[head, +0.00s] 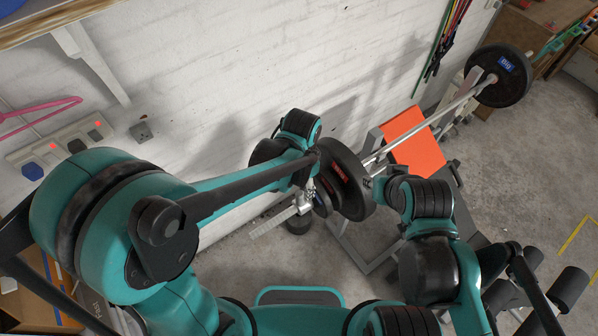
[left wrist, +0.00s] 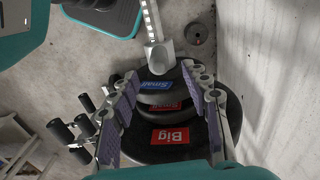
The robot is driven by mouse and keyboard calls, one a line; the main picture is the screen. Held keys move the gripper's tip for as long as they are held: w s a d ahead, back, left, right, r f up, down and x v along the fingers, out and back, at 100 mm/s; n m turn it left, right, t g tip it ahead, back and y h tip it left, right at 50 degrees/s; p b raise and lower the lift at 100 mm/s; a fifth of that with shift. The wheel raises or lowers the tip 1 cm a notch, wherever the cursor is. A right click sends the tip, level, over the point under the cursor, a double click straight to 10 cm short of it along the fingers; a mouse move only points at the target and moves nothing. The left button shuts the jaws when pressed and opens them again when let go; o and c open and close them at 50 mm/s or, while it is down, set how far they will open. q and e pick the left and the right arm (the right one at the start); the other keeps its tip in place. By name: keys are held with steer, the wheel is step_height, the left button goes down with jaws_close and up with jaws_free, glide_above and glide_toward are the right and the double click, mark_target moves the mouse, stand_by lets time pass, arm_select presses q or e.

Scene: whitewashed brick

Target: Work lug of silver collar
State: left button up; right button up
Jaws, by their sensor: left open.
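A barbell (head: 440,116) lies across a rack, its near end carrying black plates (head: 345,181). In the left wrist view the plates are a Big plate (left wrist: 172,136) and smaller ones marked Small (left wrist: 158,86). A silver, rounded piece (left wrist: 160,58) sits at the bar end beyond them; I take it for the collar, but its lug is not clear. My left gripper (left wrist: 160,76) is open, its purple-padded fingers on either side of the small plates, with nothing gripped. In the head view the left gripper (head: 312,187) is at the bar end, mostly hidden by my arm. My right gripper is largely hidden by its wrist near the plate's inner side.
The white brick wall (head: 270,70) stands close behind the bar end. An orange board (head: 414,143) and the far Big plate (head: 499,75) are at the right. Open concrete floor (head: 500,185) lies to the right.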

mark_target(301, 198)
arm_select(q)
step_height(301, 198, down, 7)
steer(key=shift+s+f+b, duration=0.1)
steer(key=shift+b, duration=0.5)
jaws_close()
